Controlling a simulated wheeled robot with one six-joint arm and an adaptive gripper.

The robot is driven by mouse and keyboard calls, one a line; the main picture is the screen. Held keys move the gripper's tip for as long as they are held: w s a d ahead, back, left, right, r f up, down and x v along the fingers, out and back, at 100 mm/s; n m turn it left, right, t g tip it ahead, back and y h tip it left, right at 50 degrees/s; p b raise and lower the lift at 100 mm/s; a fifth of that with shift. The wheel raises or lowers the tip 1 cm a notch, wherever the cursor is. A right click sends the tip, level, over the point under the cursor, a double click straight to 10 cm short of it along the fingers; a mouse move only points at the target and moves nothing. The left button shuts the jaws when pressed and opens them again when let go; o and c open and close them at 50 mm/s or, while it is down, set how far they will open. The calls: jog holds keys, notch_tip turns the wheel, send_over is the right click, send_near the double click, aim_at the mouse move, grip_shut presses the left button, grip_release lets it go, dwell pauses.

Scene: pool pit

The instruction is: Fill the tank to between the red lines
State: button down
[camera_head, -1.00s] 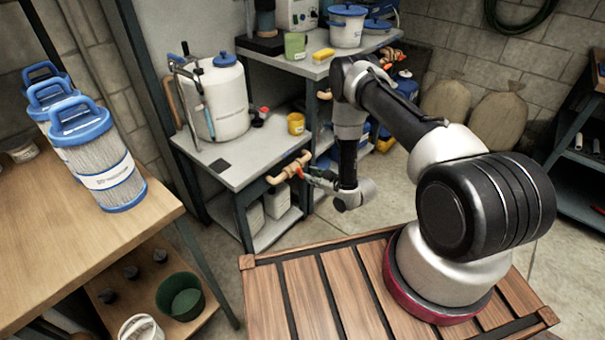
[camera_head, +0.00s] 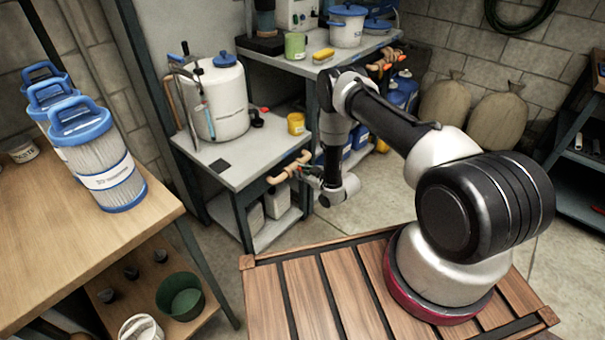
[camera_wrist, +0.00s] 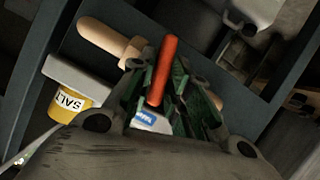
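The white tank (camera_head: 222,102) with a blue lid stands on the grey bench; a thin upright tube (camera_head: 203,112) is on its front left. Its red lines and water level are too small to make out. A copper-coloured pipe (camera_head: 283,172) with a valve sticks out at the bench's right edge. My gripper (camera_head: 308,177) is at this valve. In the wrist view an orange-red valve handle (camera_wrist: 163,72) lies between the green fingers of my gripper (camera_wrist: 163,90). I cannot tell whether the fingers press on it. The pipe also shows there (camera_wrist: 105,38), behind the handle.
A yellow salt tub (camera_wrist: 68,107) is near the pipe; a yellow tub (camera_head: 296,124) stands on the bench. A higher shelf (camera_head: 318,66) behind holds a green cup and a white bucket. Blue-topped filter cartridges (camera_head: 98,160) stand on the wooden table at left.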

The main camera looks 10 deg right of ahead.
jog(key=shift+w+d+m+g+y, duration=0.15)
jog(key=shift+m+g+y, duration=0.25)
jog(key=shift+m+y, duration=0.55)
jog(key=shift+m+h, duration=0.25)
jog(key=c, duration=1.7)
grip_release()
jog(key=v, duration=1.2)
